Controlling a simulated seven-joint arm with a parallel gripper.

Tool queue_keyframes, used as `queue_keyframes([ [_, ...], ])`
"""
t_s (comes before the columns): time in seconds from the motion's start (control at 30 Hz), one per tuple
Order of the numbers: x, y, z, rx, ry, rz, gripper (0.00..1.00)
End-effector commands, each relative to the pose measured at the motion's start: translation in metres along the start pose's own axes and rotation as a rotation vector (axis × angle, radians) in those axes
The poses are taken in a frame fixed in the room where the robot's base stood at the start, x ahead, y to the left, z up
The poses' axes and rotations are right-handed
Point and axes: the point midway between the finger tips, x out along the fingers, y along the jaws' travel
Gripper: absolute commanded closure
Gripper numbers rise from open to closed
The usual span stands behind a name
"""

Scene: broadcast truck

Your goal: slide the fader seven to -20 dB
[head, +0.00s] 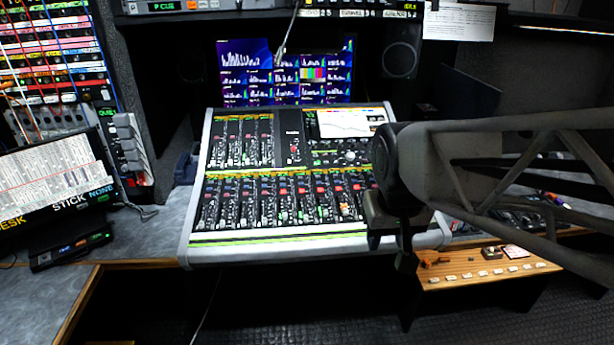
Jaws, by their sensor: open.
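The mixing console (280,241) stands on the desk in the middle of the head view. Its lower fader bank (285,205) has several narrow black strips side by side. Fader seven is somewhere in the right part of this bank, but its cap, number and dB marks are too small to make out. My gripper (390,252) hangs at the console's front right corner, to the right of the bank, fingers pointing down. It is open, with nothing seen between the fingers. My gripper and arm hide the console's right end.
An upper fader bank (241,141) and a tilted display (342,124) lie farther back. A wooden-edged button panel (490,272) sits at the front right, below my arm. A rack with patch cables (50,50) stands at the left. The space above the lower bank looks clear.

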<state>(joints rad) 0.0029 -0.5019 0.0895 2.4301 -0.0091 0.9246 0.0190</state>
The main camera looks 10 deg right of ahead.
Motion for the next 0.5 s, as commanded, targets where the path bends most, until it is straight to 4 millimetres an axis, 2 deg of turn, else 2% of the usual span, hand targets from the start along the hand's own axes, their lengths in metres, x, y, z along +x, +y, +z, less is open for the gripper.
queue_keyframes([
  [0.1, 0.005, -0.001, -0.027, -0.001, -0.013, -0.001, 0.57],
  [0.5, 0.031, -0.006, -0.114, -0.005, -0.052, -0.003, 0.57],
])
